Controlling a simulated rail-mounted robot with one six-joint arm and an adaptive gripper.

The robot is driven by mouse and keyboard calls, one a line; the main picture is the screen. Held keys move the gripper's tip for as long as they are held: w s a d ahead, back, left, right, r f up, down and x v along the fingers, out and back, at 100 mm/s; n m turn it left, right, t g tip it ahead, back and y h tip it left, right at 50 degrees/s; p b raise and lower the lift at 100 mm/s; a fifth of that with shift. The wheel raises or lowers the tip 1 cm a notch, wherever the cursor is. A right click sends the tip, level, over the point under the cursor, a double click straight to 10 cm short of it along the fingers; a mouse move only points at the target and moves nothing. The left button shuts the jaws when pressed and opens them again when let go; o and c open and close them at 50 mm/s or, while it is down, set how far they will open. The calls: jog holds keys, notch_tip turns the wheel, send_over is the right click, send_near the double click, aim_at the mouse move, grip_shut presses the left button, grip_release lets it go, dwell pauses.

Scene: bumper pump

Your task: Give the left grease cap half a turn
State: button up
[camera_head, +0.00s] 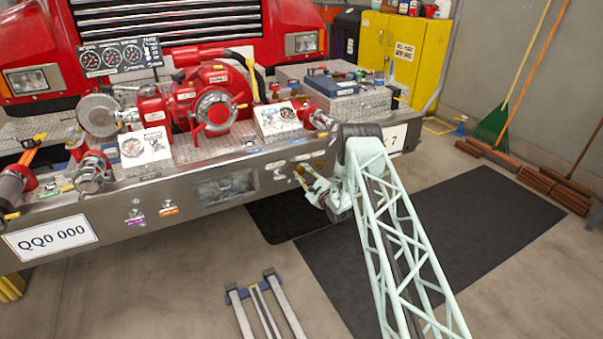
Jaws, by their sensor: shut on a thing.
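My gripper (303,178) is at the front face of the chrome bumper (110,205), right of its middle. It is small in the camera_head view and partly hidden by my own wrist. Its fingertips are shut on a small brass-coloured part at the bumper face. This part may be a grease cap, but I cannot tell whether it is the left one. Another small fitting (278,173) shows just left of the fingertips. No turn marking can be read at this size.
The red pump (212,85), gauges and hoses crowd the bumper top. A number plate (50,239) is at the left. Black mats (450,240) and a blue-ended rail frame (262,300) lie on the floor. A yellow cabinet (400,48) and brooms stand at the right.

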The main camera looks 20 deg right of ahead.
dwell(0.3)
jog(key=o, duration=0.8)
jog(key=shift+o, duration=0.2)
jog(key=s, duration=1.2)
jog(key=shift+d, duration=0.3)
